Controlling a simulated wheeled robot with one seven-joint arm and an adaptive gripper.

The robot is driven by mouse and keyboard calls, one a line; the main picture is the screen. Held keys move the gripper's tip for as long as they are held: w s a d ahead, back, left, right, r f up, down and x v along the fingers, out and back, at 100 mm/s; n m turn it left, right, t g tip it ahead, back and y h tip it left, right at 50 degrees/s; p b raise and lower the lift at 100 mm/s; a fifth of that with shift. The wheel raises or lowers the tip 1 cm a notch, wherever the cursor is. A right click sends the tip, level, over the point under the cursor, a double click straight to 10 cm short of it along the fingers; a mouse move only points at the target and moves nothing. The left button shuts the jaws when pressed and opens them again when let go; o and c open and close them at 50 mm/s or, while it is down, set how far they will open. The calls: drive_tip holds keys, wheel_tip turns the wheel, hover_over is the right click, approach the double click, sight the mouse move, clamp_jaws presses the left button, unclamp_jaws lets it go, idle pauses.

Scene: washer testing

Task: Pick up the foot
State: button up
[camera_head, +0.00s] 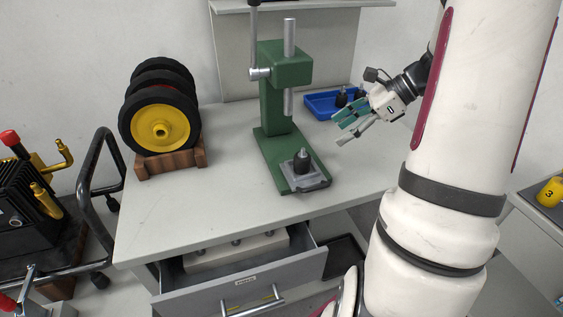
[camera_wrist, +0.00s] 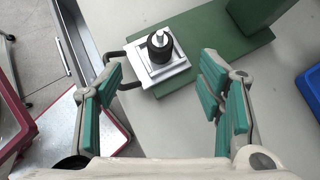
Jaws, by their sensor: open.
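A black foot (camera_head: 302,160) with a metal stud on top stands upright on a small metal fixture plate (camera_head: 318,180) on the base of the green press (camera_head: 285,75). In the wrist view, the foot (camera_wrist: 159,48) shows beyond my fingertips, roughly midway between them, on its silvery plate (camera_wrist: 140,77). My gripper (camera_head: 347,125) is open and empty, to the upper right of this foot in the head view. In the wrist view, the green-padded fingers of my gripper (camera_wrist: 160,80) are spread wide. More black feet (camera_head: 341,99) stand in the blue tray (camera_head: 321,106).
The press column and lever stand behind the foot. Wheels on a wooden stand (camera_head: 172,165) occupy the left of the grey table (camera_head: 220,205). An open drawer (camera_head: 245,285) juts out below the front edge. The table between wheels and press is clear.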

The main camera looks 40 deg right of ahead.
sight(305, 153)
drive_tip(key=b+x, duration=0.1)
drive_tip(key=x, duration=1.2)
drive_tip(key=shift+w+a+f, duration=0.1)
drive_tip(key=shift+a, duration=0.05)
drive_tip(key=c, duration=1.3)
